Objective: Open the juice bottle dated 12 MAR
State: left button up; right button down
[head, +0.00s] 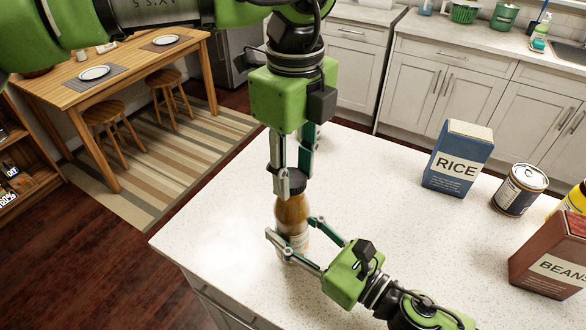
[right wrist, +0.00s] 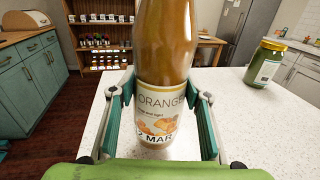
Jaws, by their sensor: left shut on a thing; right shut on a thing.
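The juice bottle (head: 291,216) has an orange-brown body and a dark cap (head: 296,182). It stands upright near the counter's front left part. In the right wrist view the bottle (right wrist: 165,45) shows a pale label reading "ORANGE", with a date ending in "2 MAR"; its first character is partly cut off or hidden. My left gripper (head: 292,178) points down from above and is shut on the cap. My right gripper (head: 291,240) reaches in from the lower right and is shut around the bottle's labelled lower body. In the right wrist view the cap is out of frame.
On the white counter (head: 380,230) stand a blue rice box (head: 458,158), a can (head: 520,190) and a brown beans box (head: 552,258) to the right. A green jar (right wrist: 265,63) shows in the right wrist view. The counter between the bottle and the boxes is clear.

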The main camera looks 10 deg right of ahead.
pick_arm(q)
jog(key=shift+n, duration=1.1)
pick_arm(e)
jog(key=shift+w+d+r, duration=0.1)
pick_arm(q)
jog(key=shift+w+a, duration=0.1)
jog(key=shift+r, duration=0.1)
jog(key=shift+r, duration=1.05)
